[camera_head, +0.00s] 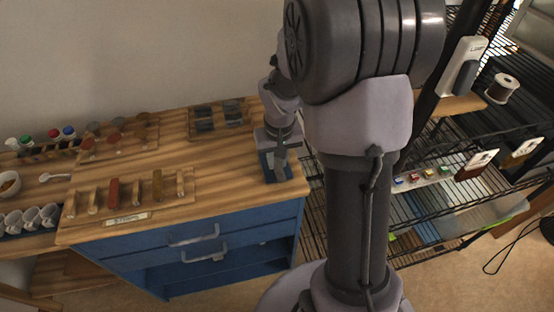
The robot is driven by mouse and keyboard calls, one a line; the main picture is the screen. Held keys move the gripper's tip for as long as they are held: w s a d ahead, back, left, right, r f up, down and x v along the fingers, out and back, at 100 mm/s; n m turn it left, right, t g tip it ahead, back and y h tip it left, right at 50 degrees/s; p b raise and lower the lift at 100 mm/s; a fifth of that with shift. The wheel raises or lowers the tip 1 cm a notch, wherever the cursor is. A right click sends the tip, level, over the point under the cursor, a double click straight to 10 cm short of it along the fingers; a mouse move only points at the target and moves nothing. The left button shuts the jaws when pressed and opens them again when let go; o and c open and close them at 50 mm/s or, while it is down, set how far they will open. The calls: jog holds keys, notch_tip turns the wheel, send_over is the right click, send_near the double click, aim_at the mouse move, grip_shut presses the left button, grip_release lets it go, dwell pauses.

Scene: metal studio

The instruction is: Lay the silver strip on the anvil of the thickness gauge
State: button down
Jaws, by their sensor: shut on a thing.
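My gripper (279,140) points down over the right front corner of the wooden bench. It is small in this view and partly behind my own arm. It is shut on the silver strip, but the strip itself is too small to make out. A blue-grey device, apparently the thickness gauge (268,177), stands on the bench corner directly below my gripper. Its anvil is not clearly visible, and I cannot tell whether the strip touches it.
A wire shelf (400,210) stands to the right. The bench between rack and gauge is clear.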

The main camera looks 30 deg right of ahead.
aim_at(279, 169)
jog(key=c, duration=1.2)
grip_release()
jog(key=shift+f, duration=0.1)
jog(key=shift+c, duration=0.2)
jog(key=shift+r+p, duration=0.3)
jog(key=shift+r, duration=0.05)
notch_tip(279, 169, up, 11)
jog(key=s+p, duration=0.1)
jog(key=p, duration=0.4)
jog(key=s+a+r+t+y, duration=0.1)
jog(key=s+a+r+t, duration=0.1)
jog(key=s+a+r, duration=0.4)
jog(key=s+a+r+m+t+y, duration=0.1)
jog(key=s+a+r+t, duration=0.1)
jog(key=s+a+r, duration=0.4)
jog(key=s+a, duration=0.4)
jog(key=shift+s+a+r, duration=0.15)
jog(key=shift+a+r, duration=0.05)
jog(key=shift+r, duration=0.05)
